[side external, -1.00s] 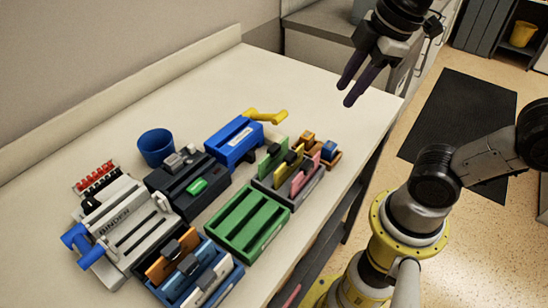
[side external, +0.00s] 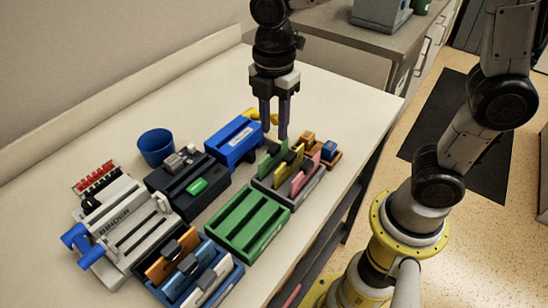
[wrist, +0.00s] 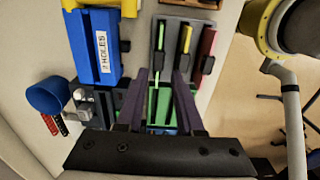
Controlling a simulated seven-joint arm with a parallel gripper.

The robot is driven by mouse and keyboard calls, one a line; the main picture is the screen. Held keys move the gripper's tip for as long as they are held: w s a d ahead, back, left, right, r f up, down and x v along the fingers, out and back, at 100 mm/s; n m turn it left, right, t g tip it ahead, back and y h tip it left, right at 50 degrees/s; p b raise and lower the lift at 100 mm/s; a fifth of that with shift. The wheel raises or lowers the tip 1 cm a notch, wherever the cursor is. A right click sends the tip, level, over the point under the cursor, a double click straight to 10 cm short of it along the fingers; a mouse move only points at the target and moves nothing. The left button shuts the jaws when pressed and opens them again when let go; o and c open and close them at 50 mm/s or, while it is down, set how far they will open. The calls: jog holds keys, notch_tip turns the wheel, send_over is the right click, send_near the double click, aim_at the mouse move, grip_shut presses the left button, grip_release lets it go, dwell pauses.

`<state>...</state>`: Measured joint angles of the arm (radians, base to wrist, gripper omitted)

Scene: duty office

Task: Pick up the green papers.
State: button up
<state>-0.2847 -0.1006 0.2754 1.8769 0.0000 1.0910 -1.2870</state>
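The green papers (side external: 270,164) stand upright as a thin bundle with a dark clip at the left end of a grey slotted tray (side external: 293,205). In the wrist view the green papers (wrist: 155,100) show as a thin green strip, its line falling between my fingers. Yellow papers (side external: 286,167) and pink-red papers (side external: 300,181) stand beside them in the same tray. My gripper (side external: 274,133) points down with its purple fingers apart and empty, just above and behind the green papers. It also shows in the wrist view (wrist: 161,73). I cannot tell the exact height gap.
A blue hole punch (side external: 232,138) with a yellow handle stands close behind left. An empty green tray (side external: 246,222) is in front. A black box (side external: 187,186), a white binder machine (side external: 125,222) and a blue cup (side external: 156,146) stand left. The back of the table is clear.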

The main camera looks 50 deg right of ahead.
aim_at(274, 147)
jog(key=shift+w+d+f, duration=0.1)
jog(key=shift+d+f, duration=0.05)
jog(key=shift+f, duration=3.35)
grip_shut()
